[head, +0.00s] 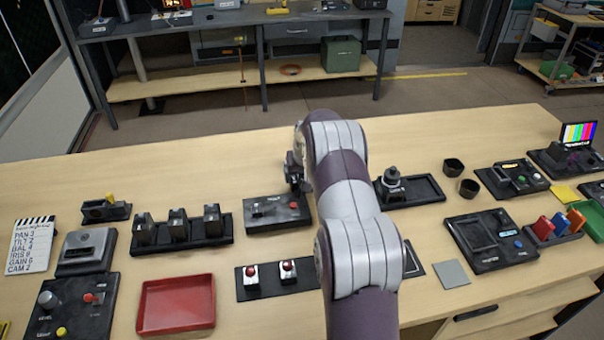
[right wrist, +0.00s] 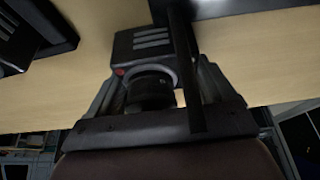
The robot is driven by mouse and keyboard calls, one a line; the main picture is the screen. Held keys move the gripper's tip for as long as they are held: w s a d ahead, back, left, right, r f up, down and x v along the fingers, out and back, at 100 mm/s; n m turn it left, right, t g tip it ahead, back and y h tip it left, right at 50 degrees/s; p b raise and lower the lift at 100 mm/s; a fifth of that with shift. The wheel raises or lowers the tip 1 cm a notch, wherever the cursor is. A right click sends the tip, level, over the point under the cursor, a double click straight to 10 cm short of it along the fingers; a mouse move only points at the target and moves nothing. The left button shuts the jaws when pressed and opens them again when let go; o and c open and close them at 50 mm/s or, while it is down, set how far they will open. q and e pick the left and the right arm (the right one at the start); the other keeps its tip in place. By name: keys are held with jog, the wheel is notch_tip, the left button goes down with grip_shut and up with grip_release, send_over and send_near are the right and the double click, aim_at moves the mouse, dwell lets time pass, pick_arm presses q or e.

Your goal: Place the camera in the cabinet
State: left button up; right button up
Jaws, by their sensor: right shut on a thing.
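In the right wrist view, a dark boxy camera (right wrist: 148,42) with pale vent slots, a red dot and a round lens sits between the fingers of my right gripper (right wrist: 160,92). The gripper is shut on it, above the pale wood table. In the head view my right arm reaches up the middle of the table. Its gripper (head: 293,172) is small and dark there, largely hidden behind the arm, and the camera cannot be made out. A wooden front with a dark handle (head: 482,312) under the table's right front may be the cabinet; I cannot tell. My left gripper is not in view.
A black rack (head: 183,243) with several dark blocks and a black switch box (head: 277,217) stand left of the arm. A red tray (head: 176,306) lies at front left. Control panels (head: 490,240) crowd the right side. The table's back left is clear.

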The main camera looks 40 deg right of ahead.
jog(key=o, duration=1.5)
jog(key=shift+c, duration=0.2)
